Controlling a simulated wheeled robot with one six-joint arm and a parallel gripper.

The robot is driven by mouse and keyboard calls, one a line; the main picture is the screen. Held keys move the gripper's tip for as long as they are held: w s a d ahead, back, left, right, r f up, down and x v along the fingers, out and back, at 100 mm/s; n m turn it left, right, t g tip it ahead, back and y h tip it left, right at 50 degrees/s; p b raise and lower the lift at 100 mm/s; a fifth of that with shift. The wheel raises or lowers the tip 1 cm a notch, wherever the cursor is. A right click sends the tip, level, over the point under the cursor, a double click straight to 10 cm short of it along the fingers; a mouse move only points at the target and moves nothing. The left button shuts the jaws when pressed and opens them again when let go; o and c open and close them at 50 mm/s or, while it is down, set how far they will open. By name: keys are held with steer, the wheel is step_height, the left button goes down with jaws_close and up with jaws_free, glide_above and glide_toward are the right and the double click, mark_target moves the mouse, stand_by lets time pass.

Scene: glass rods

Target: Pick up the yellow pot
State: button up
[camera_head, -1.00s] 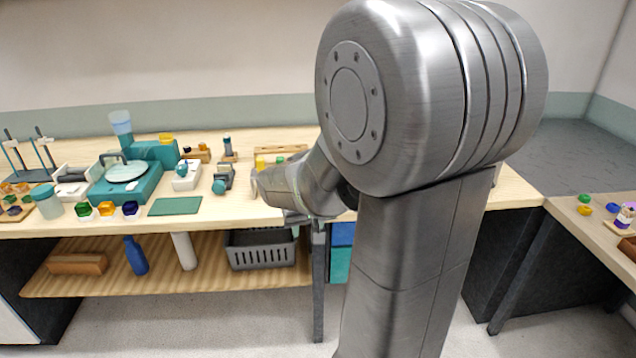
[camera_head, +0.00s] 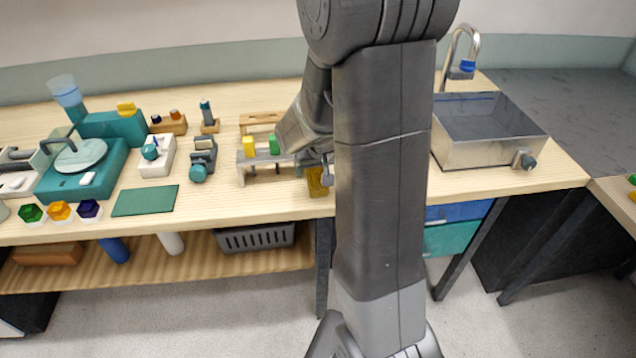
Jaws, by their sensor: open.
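A yellow, squarish piece (camera_head: 318,182) stands at the bench's front edge, just left of my arm; it may be the yellow pot, and its right side is partly covered. My gripper (camera_head: 326,170) is right beside or above it, largely hidden behind my arm. It appears open, and I cannot tell whether it touches the piece. Another small yellow piece (camera_head: 249,147) sits on the grey-and-wood rack, beside a green one (camera_head: 274,144).
The wooden bench (camera_head: 225,200) also holds a teal machine (camera_head: 85,170), a green mat (camera_head: 146,201) and green, amber and purple pieces at front left. A metal sink (camera_head: 490,130) with a tap is right of my arm. A grey basket (camera_head: 256,237) is below.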

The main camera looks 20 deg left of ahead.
mark_target(317, 176)
steer(key=shift+p+x, duration=0.35)
steer(key=shift+x, duration=2.4)
steer(key=shift+d, duration=0.1)
steer(key=c, duration=1.1)
steer(key=shift+r, duration=0.1)
steer(key=shift+c, duration=0.2)
